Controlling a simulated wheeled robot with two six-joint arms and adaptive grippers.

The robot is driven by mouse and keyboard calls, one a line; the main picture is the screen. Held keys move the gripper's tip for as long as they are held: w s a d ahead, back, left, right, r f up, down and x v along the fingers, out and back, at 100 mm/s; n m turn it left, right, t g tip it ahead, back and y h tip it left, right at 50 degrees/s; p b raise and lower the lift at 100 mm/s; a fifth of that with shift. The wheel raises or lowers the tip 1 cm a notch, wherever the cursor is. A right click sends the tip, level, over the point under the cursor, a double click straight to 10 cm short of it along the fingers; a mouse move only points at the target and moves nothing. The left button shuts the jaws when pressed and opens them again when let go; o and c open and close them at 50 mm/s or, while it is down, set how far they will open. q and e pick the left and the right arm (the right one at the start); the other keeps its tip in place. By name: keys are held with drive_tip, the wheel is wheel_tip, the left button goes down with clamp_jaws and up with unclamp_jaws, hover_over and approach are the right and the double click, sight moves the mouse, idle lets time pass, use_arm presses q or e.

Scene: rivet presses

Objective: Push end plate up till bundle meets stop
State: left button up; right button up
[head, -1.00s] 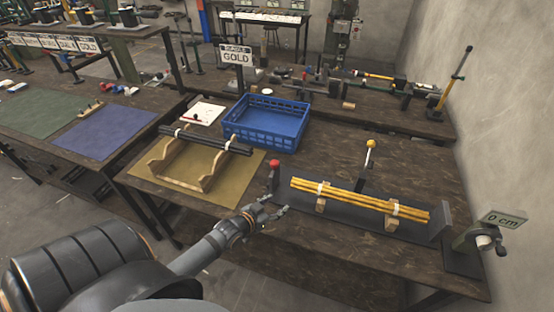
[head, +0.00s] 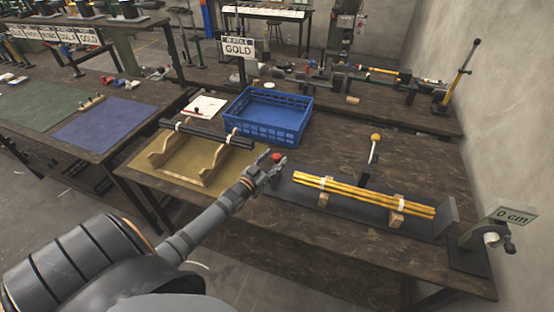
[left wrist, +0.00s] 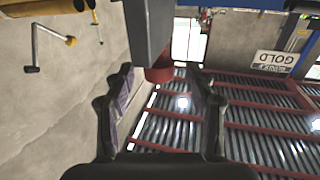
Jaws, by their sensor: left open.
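A bundle of yellow rods (head: 365,194), tied with white bands, lies on two wooden supports on a dark strip. It also shows in the left wrist view (left wrist: 45,8). A red knob (head: 277,157) stands near its left end. In the left wrist view the red knob (left wrist: 159,74) sits on a grey block (left wrist: 149,28), seemingly the end plate. A grey upright plate (head: 447,214), perhaps the stop, stands just beyond the right end. My left gripper (head: 272,176) is open at the red knob; its fingers (left wrist: 160,88) lie either side of it in the wrist view. Contact is unclear.
A "0 cm" sign (head: 514,215) and crank (head: 494,238) stand at the right. A yellow-knobbed lever (head: 374,148) rises behind the bundle. A blue crate (head: 268,120) and a wooden cradle with dark rods (head: 207,134) stand at the back left.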

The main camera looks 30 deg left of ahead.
use_arm(q)
drive_tip(key=shift+w, duration=1)
drive_tip(key=shift+c, duration=0.2)
clamp_jaws()
drive_tip(key=shift+d, duration=0.1)
